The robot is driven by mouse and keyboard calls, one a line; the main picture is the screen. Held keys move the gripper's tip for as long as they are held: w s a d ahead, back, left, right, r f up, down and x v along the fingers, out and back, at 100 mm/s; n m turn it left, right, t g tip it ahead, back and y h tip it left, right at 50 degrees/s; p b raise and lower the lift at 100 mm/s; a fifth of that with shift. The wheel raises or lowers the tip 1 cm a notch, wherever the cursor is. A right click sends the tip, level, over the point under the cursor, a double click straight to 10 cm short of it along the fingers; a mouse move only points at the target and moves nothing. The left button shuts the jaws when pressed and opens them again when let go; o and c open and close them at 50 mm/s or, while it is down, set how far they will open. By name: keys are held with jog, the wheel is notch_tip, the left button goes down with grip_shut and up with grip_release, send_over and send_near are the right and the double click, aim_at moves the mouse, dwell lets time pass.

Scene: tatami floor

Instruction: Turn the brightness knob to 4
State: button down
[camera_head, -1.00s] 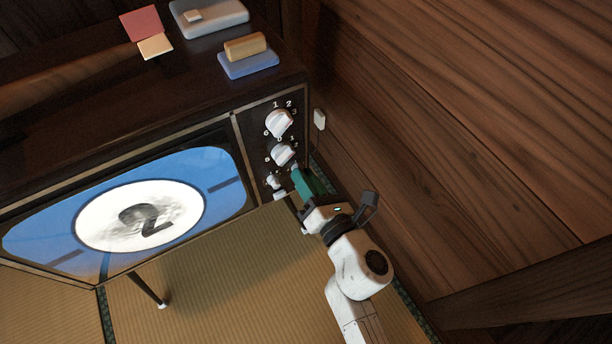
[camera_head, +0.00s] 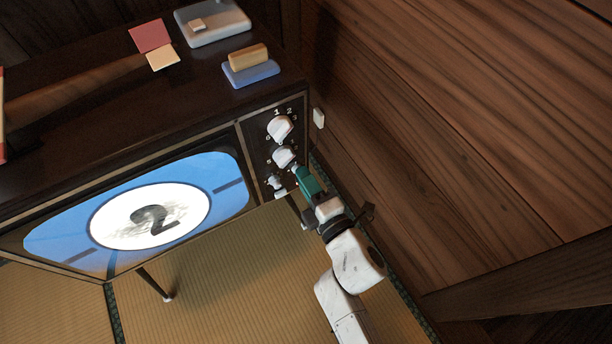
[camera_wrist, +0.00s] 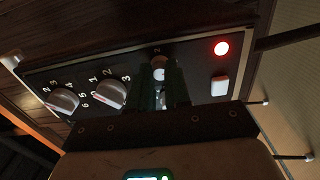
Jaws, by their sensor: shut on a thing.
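The control panel (camera_head: 271,150) is at the right end of the television front. It carries two larger white knobs with numbers, an upper one (camera_head: 279,129) and a middle one (camera_head: 284,157). My gripper (camera_head: 298,173) has green fingers and is at the panel, just below and right of the middle knob. In the wrist view the fingers are shut on a small white knob (camera_wrist: 159,74), with what looks like a 2 beside it. The fingers hide most of its surroundings. Its pointer and exact setting cannot be read, nor any brightness label.
A white button (camera_wrist: 219,85) and a lit red lamp (camera_wrist: 221,48) are near the panel's lower end. The wooden wall (camera_head: 440,130) is close on the right. The television screen (camera_head: 150,210) shows a 2.

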jog(key=shift+f+m+p, duration=0.2)
jog(key=shift+m+p, duration=4.1)
jog(key=shift+m, duration=4.6)
jog(key=c, duration=1.1)
grip_release()
jog(key=shift+r, duration=0.1)
jog(key=p+v, duration=0.2)
jog(key=v, duration=0.9)
jog(key=shift+w, duration=0.1)
